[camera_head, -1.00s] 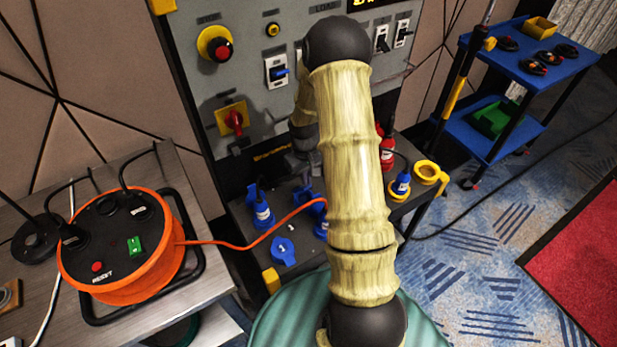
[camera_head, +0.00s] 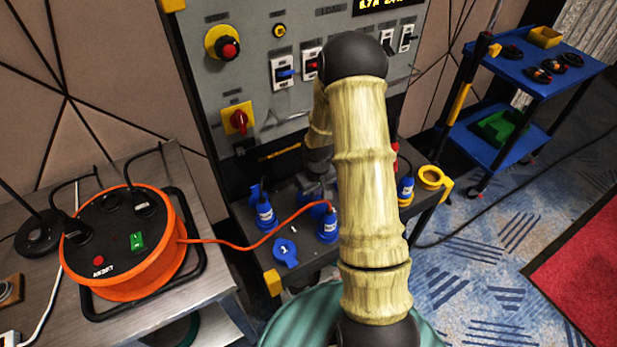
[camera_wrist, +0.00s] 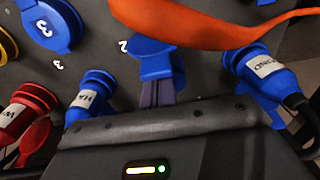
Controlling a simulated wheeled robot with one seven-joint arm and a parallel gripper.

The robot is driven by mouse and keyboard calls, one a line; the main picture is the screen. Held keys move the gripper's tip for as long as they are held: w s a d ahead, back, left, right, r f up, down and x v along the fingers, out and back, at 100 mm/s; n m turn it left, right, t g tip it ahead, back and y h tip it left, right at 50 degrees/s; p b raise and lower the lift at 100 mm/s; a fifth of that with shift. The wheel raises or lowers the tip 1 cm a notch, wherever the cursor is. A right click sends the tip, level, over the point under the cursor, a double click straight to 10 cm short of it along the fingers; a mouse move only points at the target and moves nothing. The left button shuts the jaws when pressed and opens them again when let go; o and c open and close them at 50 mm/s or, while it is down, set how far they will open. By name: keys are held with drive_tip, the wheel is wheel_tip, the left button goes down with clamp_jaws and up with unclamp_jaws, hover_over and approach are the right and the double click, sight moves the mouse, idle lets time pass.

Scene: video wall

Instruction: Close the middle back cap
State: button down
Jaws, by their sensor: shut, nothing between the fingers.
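In the wrist view, a blue cap (camera_wrist: 152,58) sits beside the printed number 2 on the dark panel. My gripper (camera_wrist: 162,93) is shut and empty, with its narrow fingers right at the near side of this cap. Whether they touch it, and how far the cap is open, I cannot tell. In the head view, my gripper (camera_head: 318,190) is low over the socket panel (camera_head: 300,272), partly behind my arm, and the cap there is largely hidden.
An orange cable (camera_wrist: 215,28) crosses above the cap in the wrist view. Blue plugs stand at left (camera_wrist: 92,92) and right (camera_wrist: 262,68). A flipped-open blue cap (camera_wrist: 45,22) is at upper left. An orange reel (camera_head: 125,250) and a blue cart (camera_head: 535,70) flank the panel.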

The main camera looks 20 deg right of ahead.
idle(0.7)
drive_tip(key=shift+w+r+p, duration=0.2)
drive_tip(key=shift+w+p, duration=0.15)
drive_tip(key=shift+w, duration=0.3)
drive_tip(key=shift+r, duration=0.1)
